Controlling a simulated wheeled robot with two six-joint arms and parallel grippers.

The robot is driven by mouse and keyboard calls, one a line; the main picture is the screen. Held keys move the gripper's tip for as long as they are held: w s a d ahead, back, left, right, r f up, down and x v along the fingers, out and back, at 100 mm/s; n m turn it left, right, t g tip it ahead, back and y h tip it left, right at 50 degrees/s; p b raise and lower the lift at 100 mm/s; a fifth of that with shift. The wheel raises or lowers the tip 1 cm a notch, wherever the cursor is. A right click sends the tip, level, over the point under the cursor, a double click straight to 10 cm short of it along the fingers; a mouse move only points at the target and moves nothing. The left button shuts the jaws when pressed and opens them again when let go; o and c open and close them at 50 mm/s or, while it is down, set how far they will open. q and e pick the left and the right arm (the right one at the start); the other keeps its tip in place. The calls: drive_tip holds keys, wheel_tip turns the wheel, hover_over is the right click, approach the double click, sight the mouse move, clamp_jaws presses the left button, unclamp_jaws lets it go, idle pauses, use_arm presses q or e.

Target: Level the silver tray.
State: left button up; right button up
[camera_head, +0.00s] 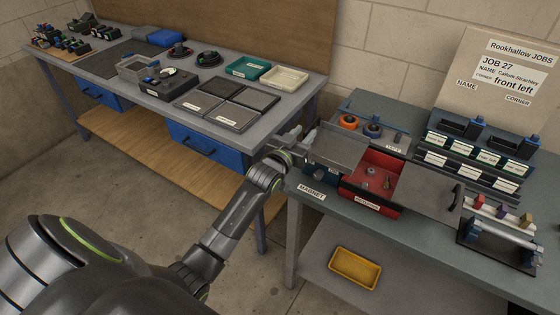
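A flat silver-grey panel (338,149), perhaps the silver tray, sits on the right bench at the left side of a red compartment (372,180). It looks slightly tilted, but I cannot tell its exact angle. A second grey panel (428,196) with a black handle lies to the right of the red compartment. My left gripper (303,139) is at the left edge of the first panel. Its fingers are small and partly hidden by my wrist, so I cannot tell whether they are open or touching the panel. My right gripper is out of view.
The left bench (300,97) holds flat grey trays (235,116), a green bin (248,67) and a cream bin (285,78). A yellow tray (355,267) lies on the lower shelf.

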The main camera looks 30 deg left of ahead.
use_arm(q)
drive_tip(key=s+b, duration=0.2)
drive_tip(key=s, duration=1.1)
drive_tip(key=shift+s+a, duration=0.2)
drive_tip(key=shift+s, duration=0.1)
drive_tip(key=s+a+f+g+y, duration=0.1)
drive_tip(key=s+a+f+g, duration=0.15)
drive_tip(key=f, duration=0.95)
drive_tip(key=s+a+f+g, duration=0.1)
drive_tip(key=s+f+g, duration=0.25)
drive_tip(key=f, duration=0.75)
drive_tip(key=s+a+f+g+y, duration=0.15)
drive_tip(key=s+f, duration=0.25)
drive_tip(key=f, duration=0.8)
drive_tip(key=s+d+f+g, duration=0.1)
drive_tip(key=s+f+g, duration=0.2)
drive_tip(key=s+f, duration=0.4)
drive_tip(key=s+f+g, duration=0.3)
drive_tip(key=s+f, duration=0.4)
drive_tip(key=s, duration=0.8)
drive_tip(key=s+d+f+g, duration=0.1)
drive_tip(key=s+f+g, duration=0.2)
drive_tip(key=s+f, duration=0.4)
drive_tip(key=s+h, duration=0.1)
drive_tip(key=s, duration=0.3)
drive_tip(key=shift+s+d, duration=0.3)
drive_tip(key=shift+s, duration=0.05)
